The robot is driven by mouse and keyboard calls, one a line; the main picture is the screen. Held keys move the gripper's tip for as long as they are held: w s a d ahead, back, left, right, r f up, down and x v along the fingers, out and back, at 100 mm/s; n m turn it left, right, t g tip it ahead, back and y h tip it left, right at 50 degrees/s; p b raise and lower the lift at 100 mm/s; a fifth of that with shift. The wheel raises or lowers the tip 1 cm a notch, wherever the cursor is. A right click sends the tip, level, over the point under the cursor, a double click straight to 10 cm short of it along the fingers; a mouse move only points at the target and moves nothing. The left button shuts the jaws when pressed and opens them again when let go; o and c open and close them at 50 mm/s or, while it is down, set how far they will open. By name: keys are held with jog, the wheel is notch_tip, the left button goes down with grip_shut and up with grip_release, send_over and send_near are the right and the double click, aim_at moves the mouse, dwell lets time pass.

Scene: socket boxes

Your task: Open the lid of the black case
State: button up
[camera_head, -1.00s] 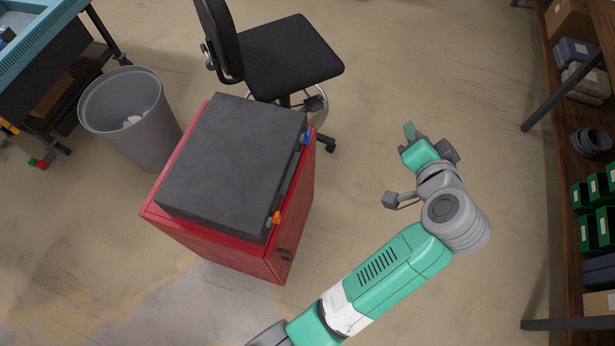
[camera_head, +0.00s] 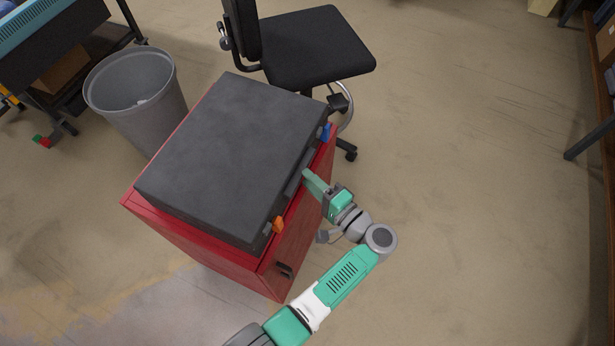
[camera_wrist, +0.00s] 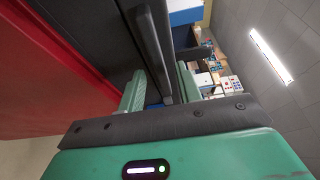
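The black case (camera_head: 235,150) lies flat with its lid shut on top of the red cabinet. An orange latch (camera_head: 278,226) and a blue latch (camera_head: 326,132) sit on its right-hand front side, with a dark handle (camera_head: 296,178) between them. My gripper (camera_head: 307,173) is at that side, by the handle. In the wrist view the fingers of my gripper (camera_wrist: 162,86) are apart, with the handle (camera_wrist: 152,45) reaching between them. They do not look clamped on it. Part of the case front is hidden by the gripper in the head view.
The red cabinet (camera_head: 200,245) stands under the case. A grey bin (camera_head: 135,95) is at its left and a black office chair (camera_head: 310,48) behind it. The floor to the right is free. A shelf (camera_head: 600,130) stands at the far right edge.

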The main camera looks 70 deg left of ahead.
jog(key=shift+x, duration=0.9)
grip_shut()
